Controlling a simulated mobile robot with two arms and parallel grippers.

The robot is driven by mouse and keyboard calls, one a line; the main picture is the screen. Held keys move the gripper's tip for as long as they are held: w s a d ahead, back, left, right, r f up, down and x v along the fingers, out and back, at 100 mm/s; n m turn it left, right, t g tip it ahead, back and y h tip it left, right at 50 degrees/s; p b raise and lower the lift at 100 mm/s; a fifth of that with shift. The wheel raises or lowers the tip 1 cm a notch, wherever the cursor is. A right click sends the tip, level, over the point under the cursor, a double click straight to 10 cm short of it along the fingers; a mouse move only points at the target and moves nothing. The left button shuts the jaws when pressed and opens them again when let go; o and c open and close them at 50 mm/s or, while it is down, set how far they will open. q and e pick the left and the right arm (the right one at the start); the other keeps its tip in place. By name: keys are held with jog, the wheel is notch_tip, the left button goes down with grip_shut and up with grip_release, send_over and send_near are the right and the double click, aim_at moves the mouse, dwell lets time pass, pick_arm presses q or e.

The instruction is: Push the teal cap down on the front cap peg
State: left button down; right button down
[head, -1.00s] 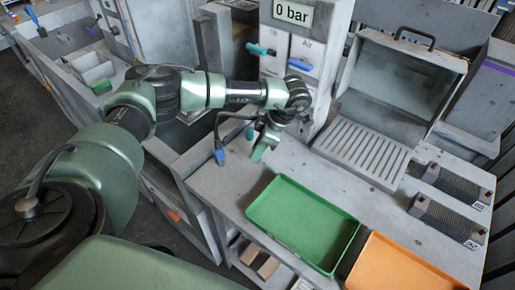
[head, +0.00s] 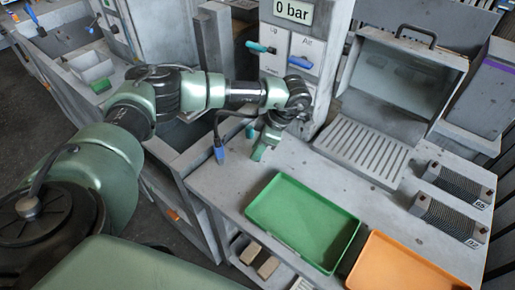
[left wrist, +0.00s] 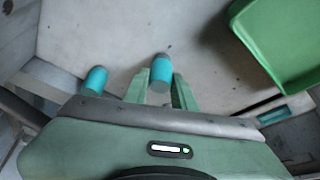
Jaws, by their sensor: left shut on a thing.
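My left gripper (head: 259,154) points down over the grey bench near its back left edge. In the left wrist view its two green fingers (left wrist: 160,92) are shut on a teal cap (left wrist: 161,74) with a grey end. A second teal cap (left wrist: 95,80) stands apart, left of the fingers; a small teal patch shows beside the gripper in the head view (head: 250,132). The cap pegs are hidden or too small to tell, so I cannot tell how far down the held cap sits. My right gripper is not in view.
A green tray (head: 262,216) lies in front of the gripper, with an orange tray (head: 372,274) to its right. A valve panel (head: 303,50) stands behind. Bare bench lies between gripper and slotted plate (head: 362,150).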

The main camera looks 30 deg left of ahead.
pick_arm(q)
jog(key=shift+f, duration=0.1)
jog(key=c, duration=1.1)
grip_release()
jog(key=b+v, duration=0.2)
jog(key=v, duration=0.5)
jog(key=shift+w+d+r, duration=0.1)
jog(key=shift+d+r, duration=0.05)
jog(key=shift+r, duration=0.2)
